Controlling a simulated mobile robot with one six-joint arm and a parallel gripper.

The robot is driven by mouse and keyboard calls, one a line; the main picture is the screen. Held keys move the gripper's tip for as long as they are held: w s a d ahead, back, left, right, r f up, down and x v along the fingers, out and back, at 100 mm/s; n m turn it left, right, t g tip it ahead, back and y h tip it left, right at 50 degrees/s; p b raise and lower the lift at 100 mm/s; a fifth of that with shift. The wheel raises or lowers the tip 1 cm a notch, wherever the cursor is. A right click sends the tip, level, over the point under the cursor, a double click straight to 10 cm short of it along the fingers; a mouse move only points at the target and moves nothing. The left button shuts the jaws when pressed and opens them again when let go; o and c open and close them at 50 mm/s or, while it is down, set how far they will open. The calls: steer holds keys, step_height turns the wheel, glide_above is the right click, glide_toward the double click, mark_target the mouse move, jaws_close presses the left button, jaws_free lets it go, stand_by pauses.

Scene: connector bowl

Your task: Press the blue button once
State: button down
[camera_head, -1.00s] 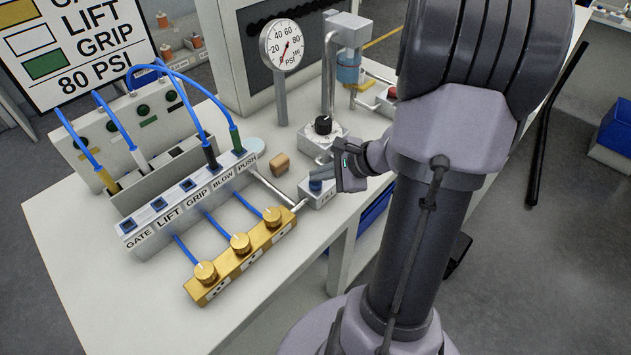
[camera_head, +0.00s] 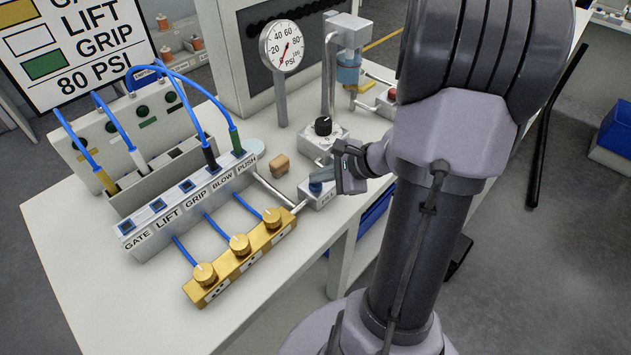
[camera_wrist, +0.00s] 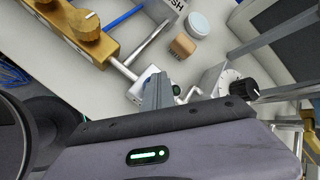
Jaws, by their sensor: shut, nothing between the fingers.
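The blue button (camera_head: 315,187) sits on top of a small white box (camera_head: 322,199) marked FILL, near the right edge of the bench. My gripper (camera_head: 323,175) is shut and empty, pointing down over this box, with its fingertips right at the button. I cannot tell whether the tips touch it or whether it is pressed down. In the wrist view the shut fingers (camera_wrist: 158,92) cover most of the box top (camera_wrist: 141,84), and the button is hidden behind them.
A white box with a black knob (camera_head: 323,125) stands just behind. A tan block (camera_head: 279,166) and a brass block with gold knobs (camera_head: 240,260) lie to the left. A pressure gauge (camera_head: 285,46) and a red button (camera_head: 392,94) stand farther back.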

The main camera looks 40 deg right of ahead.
mark_target(319, 185)
steer(key=shift+r+p, duration=0.45)
steer(key=shift+r, duration=0.35)
steer(key=shift+r, duration=0.1)
step_height(319, 185, up, 5)
steer(key=p, duration=0.4)
